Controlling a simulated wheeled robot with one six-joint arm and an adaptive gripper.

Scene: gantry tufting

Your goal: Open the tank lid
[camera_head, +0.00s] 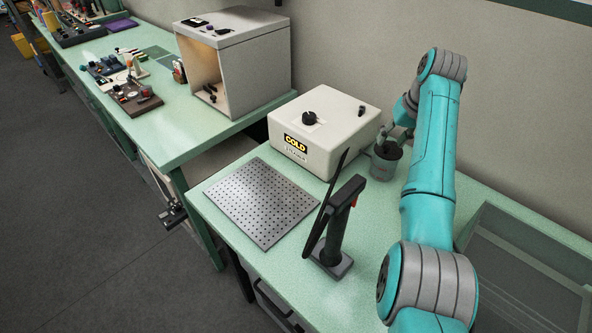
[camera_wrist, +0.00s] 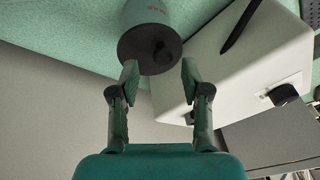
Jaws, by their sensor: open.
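A small grey canister (camera_head: 382,168) with a dark round lid stands on the green bench, just right of the white box. In the head view my gripper (camera_head: 395,137) is over the canister, partly hidden by my arm. The lid appears closed on the canister.
A white box (camera_head: 346,140) labelled COLD, with a black knob (camera_head: 311,118) on top, stands close left of the canister. A perforated metal plate (camera_head: 260,203) and an upright black tool (camera_head: 339,225) occupy the bench front. A recessed clear-topped area (camera_head: 525,265) is at right.

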